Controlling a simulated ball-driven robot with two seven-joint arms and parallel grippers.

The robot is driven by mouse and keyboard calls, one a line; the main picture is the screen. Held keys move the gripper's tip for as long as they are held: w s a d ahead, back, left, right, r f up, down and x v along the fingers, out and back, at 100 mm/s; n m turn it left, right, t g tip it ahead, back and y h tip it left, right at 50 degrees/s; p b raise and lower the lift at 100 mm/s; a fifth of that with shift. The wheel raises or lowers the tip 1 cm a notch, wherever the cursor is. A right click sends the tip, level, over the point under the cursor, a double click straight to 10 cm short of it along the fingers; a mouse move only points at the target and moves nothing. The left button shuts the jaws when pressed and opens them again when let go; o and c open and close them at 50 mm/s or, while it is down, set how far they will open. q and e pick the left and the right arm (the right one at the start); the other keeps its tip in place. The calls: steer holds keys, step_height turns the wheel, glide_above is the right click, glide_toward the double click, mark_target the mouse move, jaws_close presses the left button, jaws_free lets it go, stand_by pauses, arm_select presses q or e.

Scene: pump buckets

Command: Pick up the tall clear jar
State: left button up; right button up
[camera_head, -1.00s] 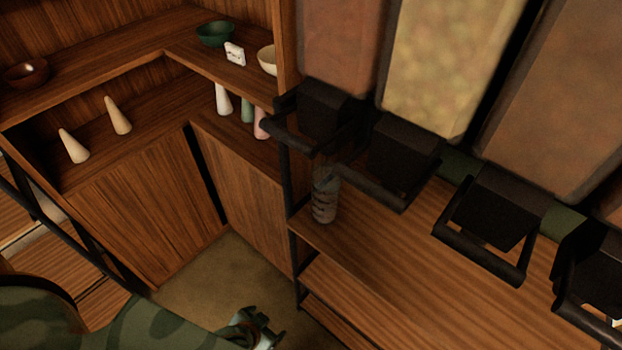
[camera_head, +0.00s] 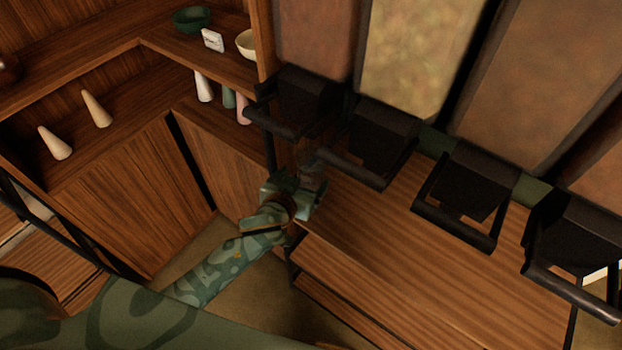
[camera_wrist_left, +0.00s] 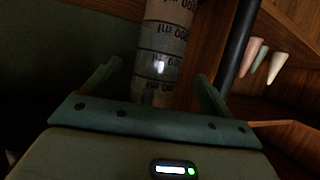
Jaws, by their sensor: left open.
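The tall clear jar (camera_wrist_left: 163,55) has dark measuring marks and stands upright between the fingers in the left wrist view. In the head view the jar (camera_head: 311,172) is mostly hidden by my left gripper and a dark dispenser. My left gripper (camera_head: 300,184) is at the near left end of the wooden counter. In the left wrist view its fingers (camera_wrist_left: 158,84) are open, one on each side of the jar, with gaps visible. My right gripper is not in view.
Dark dispenser spouts with handles (camera_head: 365,150) hang over the wooden counter (camera_head: 400,235), close above the jar. A black post (camera_wrist_left: 236,45) stands beside the jar. Shelves at left hold cones (camera_head: 97,108) and bowls (camera_head: 193,20). The right of the counter is clear.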

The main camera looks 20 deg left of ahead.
arm_select(q)
steer(key=b+x, duration=0.1)
steer(key=x, duration=0.4)
steer(key=shift+w+d+f, duration=0.15)
steer(key=shift+w+f, duration=0.05)
steer(key=shift+w, duration=0.1)
steer(key=shift+s+r, duration=0.1)
steer(key=c, duration=1.4)
